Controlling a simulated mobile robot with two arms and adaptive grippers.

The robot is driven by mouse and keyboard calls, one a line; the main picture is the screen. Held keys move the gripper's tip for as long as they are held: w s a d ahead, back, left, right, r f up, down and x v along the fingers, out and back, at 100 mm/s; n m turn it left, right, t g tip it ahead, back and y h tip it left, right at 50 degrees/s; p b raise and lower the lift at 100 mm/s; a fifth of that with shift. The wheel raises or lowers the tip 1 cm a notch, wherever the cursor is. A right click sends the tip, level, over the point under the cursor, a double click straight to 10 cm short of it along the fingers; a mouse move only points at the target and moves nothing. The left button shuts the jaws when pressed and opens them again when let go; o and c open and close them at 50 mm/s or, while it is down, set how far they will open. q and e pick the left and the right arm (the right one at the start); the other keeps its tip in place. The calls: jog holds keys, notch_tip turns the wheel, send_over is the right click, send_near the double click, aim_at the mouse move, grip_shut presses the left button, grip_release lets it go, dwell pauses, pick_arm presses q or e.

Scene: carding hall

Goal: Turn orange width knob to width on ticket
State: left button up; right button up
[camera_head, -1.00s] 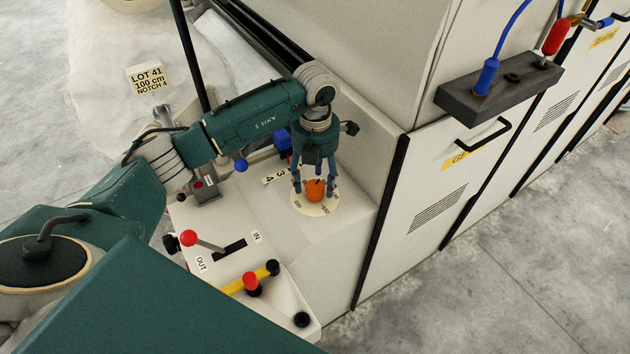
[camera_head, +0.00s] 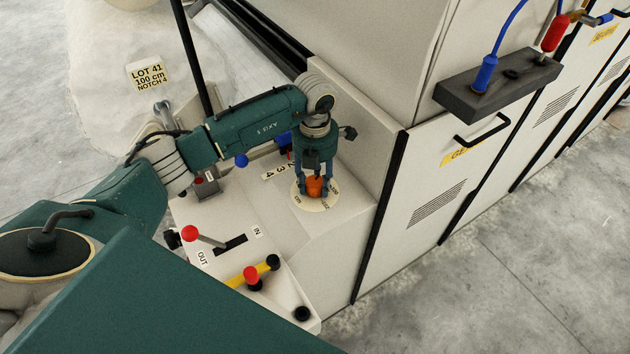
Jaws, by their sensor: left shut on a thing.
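The orange width knob (camera_head: 314,187) stands on a round cream dial (camera_head: 315,205) on the machine's pale panel. My left gripper (camera_head: 314,186) points straight down over it, with its fingers shut around the knob. The fingers hide parts of the knob and some of the dial's marks; the remaining dial print is too small to read surely. The ticket (camera_head: 148,77) at the upper left reads "LOT 41, 100 cm, NOTCH 4". My right gripper does not show.
A red-knobbed lever (camera_head: 190,233) sits in a slot between IN and OUT labels. A yellow bar (camera_head: 252,272) with red and black knobs is nearer. A blue-knobbed lever (camera_head: 241,160) and a numbered strip (camera_head: 280,171) lie beside my arm. A cabinet wall (camera_head: 352,150) rises at right.

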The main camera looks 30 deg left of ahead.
pick_arm(q)
jog(key=shift+w+r, duration=0.1)
jog(key=shift+w, duration=0.05)
dwell(0.4)
jog(key=shift+m+b, duration=0.6)
jog(key=shift+b, duration=0.3)
jog(key=shift+c, duration=0.2)
jog(key=m+b, duration=0.5)
jog(key=shift+d, duration=0.1)
jog(key=m+b, duration=0.3)
jog(key=shift+m+b, duration=0.85)
jog(key=shift+m, duration=0.35)
jog(key=shift+r, duration=0.15)
